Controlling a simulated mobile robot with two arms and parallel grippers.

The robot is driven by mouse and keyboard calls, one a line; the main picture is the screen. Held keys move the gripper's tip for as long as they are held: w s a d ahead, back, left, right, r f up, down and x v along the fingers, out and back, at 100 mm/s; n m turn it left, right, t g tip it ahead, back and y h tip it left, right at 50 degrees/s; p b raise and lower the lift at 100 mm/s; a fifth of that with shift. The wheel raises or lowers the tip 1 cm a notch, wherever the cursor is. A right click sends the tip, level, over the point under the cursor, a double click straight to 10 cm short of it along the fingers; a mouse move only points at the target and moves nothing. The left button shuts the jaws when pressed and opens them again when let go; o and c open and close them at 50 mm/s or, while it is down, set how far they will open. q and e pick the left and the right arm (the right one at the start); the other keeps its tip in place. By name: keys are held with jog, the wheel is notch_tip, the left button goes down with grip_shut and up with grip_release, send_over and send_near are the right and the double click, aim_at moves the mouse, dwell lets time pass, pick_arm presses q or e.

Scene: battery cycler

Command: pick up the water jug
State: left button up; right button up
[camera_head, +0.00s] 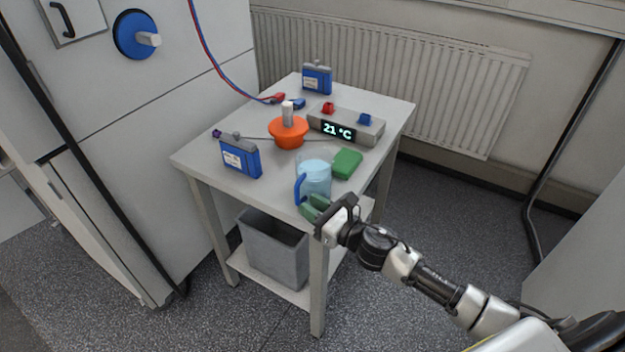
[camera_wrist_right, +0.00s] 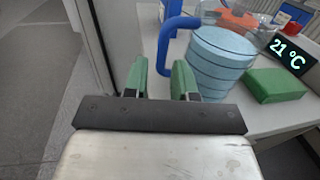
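The water jug is a light-blue cylinder with a dark blue handle (camera_head: 318,178). It stands upright at the table's front corner, and its handle is on its left side. In the right wrist view the jug (camera_wrist_right: 222,62) is ahead and right of centre, with the blue handle (camera_wrist_right: 172,42) just beyond the fingers. My right gripper (camera_head: 308,207) is at the front of the jug, near the handle. My left gripper is not in view.
The table (camera_head: 205,160) also holds a green block (camera_head: 346,163), an orange bowl-like item (camera_head: 288,133), a display unit (camera_head: 345,127) reading 21 °C, and two blue boxes (camera_head: 240,158). A grey bin (camera_head: 275,250) stands on the lower shelf. A radiator (camera_head: 400,75) is behind.

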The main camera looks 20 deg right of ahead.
jog(key=p+x, duration=0.1)
jog(key=x, duration=0.6)
jog(key=shift+w+d, duration=0.1)
jog(key=shift+d, duration=0.05)
grip_shut()
jog(key=shift+r, duration=0.1)
